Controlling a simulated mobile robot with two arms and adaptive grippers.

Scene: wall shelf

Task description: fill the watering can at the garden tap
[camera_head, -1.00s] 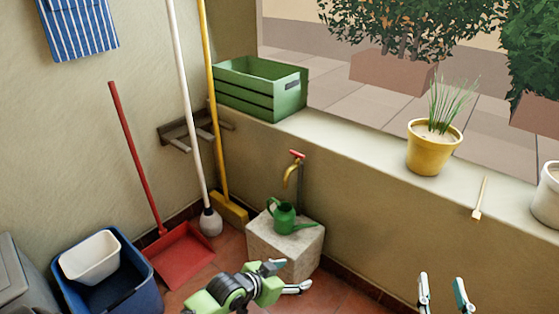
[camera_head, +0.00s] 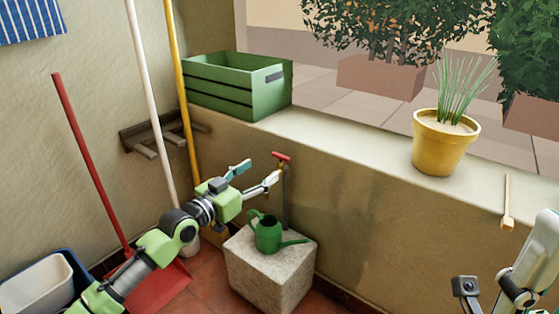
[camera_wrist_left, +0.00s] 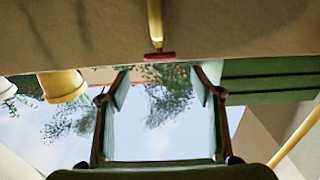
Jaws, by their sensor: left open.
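The garden tap has a red handle (camera_head: 282,156) and stands at the wall under the ledge; its spout is largely hidden by my gripper. My left gripper (camera_head: 262,174) is open and empty, its fingertips just left of the tap handle. In the left wrist view the brass tap (camera_wrist_left: 155,22) and its red handle show beyond the fingertips, between their lines; no contact is visible. The green watering can (camera_head: 267,236) stands upright on a pale stone block (camera_head: 262,268) below the tap, its spout to the right. Part of my right gripper (camera_head: 500,290) shows at the lower right; its jaw state is unclear.
A green crate (camera_head: 225,92) and a yellow plant pot (camera_head: 443,145) stand on the ledge. Open air lies right of the tap.

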